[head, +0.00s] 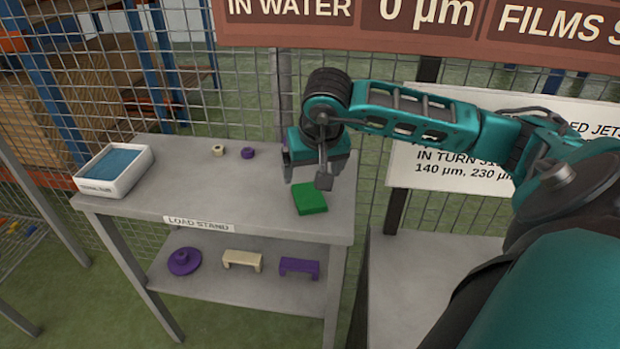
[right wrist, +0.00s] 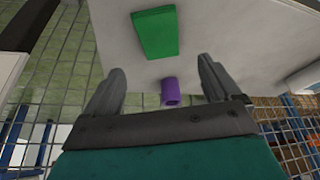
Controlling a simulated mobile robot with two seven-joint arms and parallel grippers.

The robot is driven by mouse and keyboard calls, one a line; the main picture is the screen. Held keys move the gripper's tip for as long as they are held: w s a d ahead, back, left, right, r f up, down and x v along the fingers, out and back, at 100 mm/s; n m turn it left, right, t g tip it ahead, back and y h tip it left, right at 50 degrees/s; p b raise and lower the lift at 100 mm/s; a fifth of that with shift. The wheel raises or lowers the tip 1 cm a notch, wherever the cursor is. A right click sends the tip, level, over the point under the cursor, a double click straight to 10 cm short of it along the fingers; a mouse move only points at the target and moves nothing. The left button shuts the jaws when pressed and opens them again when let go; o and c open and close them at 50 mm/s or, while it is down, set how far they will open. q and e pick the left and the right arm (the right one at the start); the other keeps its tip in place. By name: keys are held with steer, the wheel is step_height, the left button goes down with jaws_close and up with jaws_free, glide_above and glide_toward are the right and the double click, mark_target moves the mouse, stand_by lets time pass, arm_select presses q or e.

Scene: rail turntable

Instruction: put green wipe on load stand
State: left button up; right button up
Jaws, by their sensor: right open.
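The green wipe (head: 310,198) is a flat green block lying on the top of the load stand (head: 180,196), near its right end. It also shows in the right wrist view (right wrist: 157,32), beyond the fingertips. My right gripper (head: 308,184) is open and empty, just above and behind the wipe, apart from it. Its two fingers show in the right wrist view (right wrist: 160,78) with nothing between them but a view of the stand top and a purple piece (right wrist: 170,92). My left gripper is out of view.
A white tray with a blue pad (head: 115,171) stands at the stand's left end. A cream nut (head: 218,150) and a purple piece (head: 248,153) sit at the back. Purple and cream parts (head: 242,260) lie on the lower shelf. Wire mesh stands behind. The stand top's middle is clear.

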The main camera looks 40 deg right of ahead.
steer(key=s+a+r+m+t+y, duration=0.1)
steer(key=s+a+r+m+y, duration=0.15)
steer(key=a+m+y, duration=0.95)
steer(key=s+a+r+m+y, duration=0.1)
steer(key=s+a+m+y, duration=0.4)
steer(key=a, duration=1.2)
steer(key=w+d+f+m+t+h, duration=0.3)
steer(key=m+t, duration=0.3)
steer(key=m, duration=0.9)
steer(key=w+d+f+m+t+h, duration=0.3)
steer(key=m+t, duration=0.3)
steer(key=m, duration=0.8)
steer(key=s+d+f+m+g+h, duration=0.1)
steer(key=s+f+m+g+h, duration=0.2)
steer(key=f+m, duration=0.5)
steer(key=s+d+f+m+g+h, duration=0.1)
steer(key=s+f+m+g+h, duration=0.2)
steer(key=s+f+m, duration=0.3)
step_height(320, 180, down, 4)
steer(key=m, duration=0.3)
steer(key=shift+d+m, duration=0.2)
steer(key=shift+m, duration=0.1)
